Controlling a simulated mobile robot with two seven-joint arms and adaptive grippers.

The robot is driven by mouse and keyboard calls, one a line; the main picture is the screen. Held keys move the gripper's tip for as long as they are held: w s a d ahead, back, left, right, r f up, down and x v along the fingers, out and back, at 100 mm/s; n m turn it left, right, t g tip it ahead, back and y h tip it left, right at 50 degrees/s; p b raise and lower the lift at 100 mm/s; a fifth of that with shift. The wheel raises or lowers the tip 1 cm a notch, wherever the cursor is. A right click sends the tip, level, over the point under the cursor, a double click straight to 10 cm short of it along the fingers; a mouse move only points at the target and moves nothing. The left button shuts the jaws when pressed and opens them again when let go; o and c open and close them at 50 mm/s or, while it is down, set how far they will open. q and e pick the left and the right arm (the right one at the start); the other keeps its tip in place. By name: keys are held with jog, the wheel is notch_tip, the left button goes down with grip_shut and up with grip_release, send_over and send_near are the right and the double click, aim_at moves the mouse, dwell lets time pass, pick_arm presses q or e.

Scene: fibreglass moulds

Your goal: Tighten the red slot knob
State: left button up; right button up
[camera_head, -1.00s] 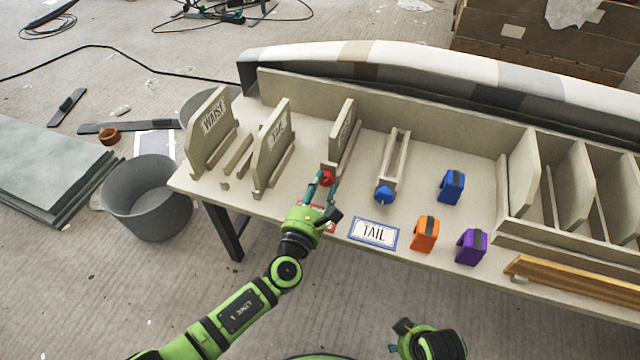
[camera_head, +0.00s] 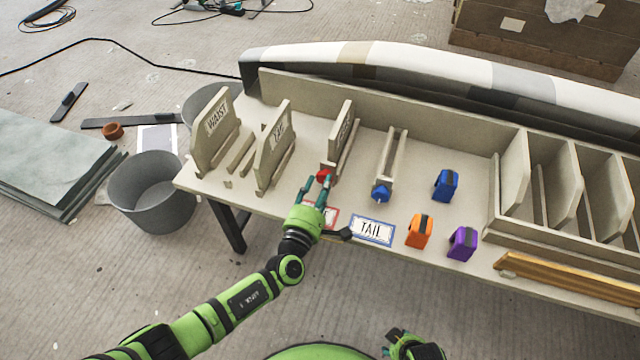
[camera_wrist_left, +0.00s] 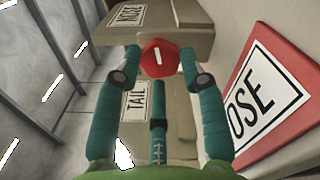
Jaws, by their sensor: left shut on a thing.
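The red slot knob (camera_head: 323,176) is at the front end of a slot that holds an upright board marked NOSE (camera_head: 341,128). In the left wrist view the knob (camera_wrist_left: 158,58) is a red octagon with a white line, seen nearly face on. My left gripper (camera_head: 318,188) has its two teal fingers on either side of the knob, shut on it. The wrist view shows the fingertips (camera_wrist_left: 160,72) at its left and right sides. My right gripper (camera_head: 394,343) is at the bottom edge, away from the table, its jaw state unclear.
A blue knob (camera_head: 381,193) fronts the empty slot to the right. Red-bordered and blue-bordered TAIL (camera_head: 372,231) labels lie at the table's front. Blue (camera_head: 446,185), orange (camera_head: 419,231) and purple (camera_head: 463,243) blocks stand right. A grey bucket (camera_head: 153,205) is on the floor left.

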pick_arm(q)
jog(key=shift+a+f+m, duration=0.1)
jog(key=shift+m, duration=0.5)
jog(key=o, duration=1.1)
jog(key=shift+o, duration=0.2)
jog(key=v, duration=1.2)
